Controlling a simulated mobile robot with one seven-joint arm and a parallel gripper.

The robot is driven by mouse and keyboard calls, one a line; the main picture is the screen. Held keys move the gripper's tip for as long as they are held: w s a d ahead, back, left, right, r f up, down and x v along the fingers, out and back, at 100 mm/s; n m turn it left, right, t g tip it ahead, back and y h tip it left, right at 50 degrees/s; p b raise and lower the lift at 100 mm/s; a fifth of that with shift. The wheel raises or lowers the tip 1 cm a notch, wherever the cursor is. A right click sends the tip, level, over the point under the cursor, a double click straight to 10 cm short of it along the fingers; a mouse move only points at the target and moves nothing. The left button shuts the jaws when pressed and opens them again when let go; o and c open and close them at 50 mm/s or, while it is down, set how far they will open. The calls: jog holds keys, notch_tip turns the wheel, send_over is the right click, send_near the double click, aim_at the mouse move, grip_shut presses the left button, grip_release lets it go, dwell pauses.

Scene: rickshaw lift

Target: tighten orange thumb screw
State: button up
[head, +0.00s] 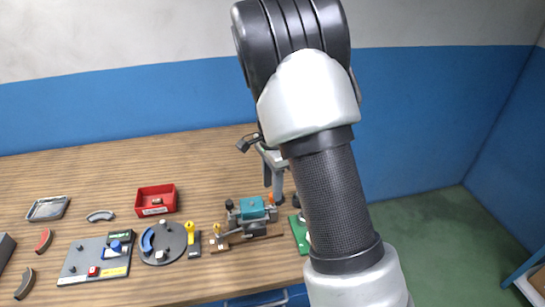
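A small orange part (271,199), likely the thumb screw, stands at the right end of a teal and grey clamp-like fixture (250,210) on the wooden table. My gripper (273,187) points down from behind my forearm, with its tip just above or beside the orange part. I cannot tell whether they touch. My arm hides much of the gripper's right side, and the finger gap is too small to read.
Left of the fixture are yellow-handled pieces (190,231), a grey round plate (168,243), a grey panel (92,262) and a red bin (155,201). A green block (299,236) is partly behind my arm. The table (110,165) is clear toward the back.

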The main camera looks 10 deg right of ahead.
notch_tip(320, 180, up, 15)
jog(key=shift+f, duration=0.1)
dwell(0.3)
jog(key=s+r+n+t+y+p, duration=0.1)
jog(key=s+r+n+t, duration=0.2)
jog(key=s+r+n, duration=0.65)
jog(key=s+n+t+h+p, duration=0.1)
jog(key=s+n, duration=0.4)
jog(key=s, duration=1)
jog(key=shift+s+n+t, duration=0.35)
jog(key=shift+t, duration=0.45)
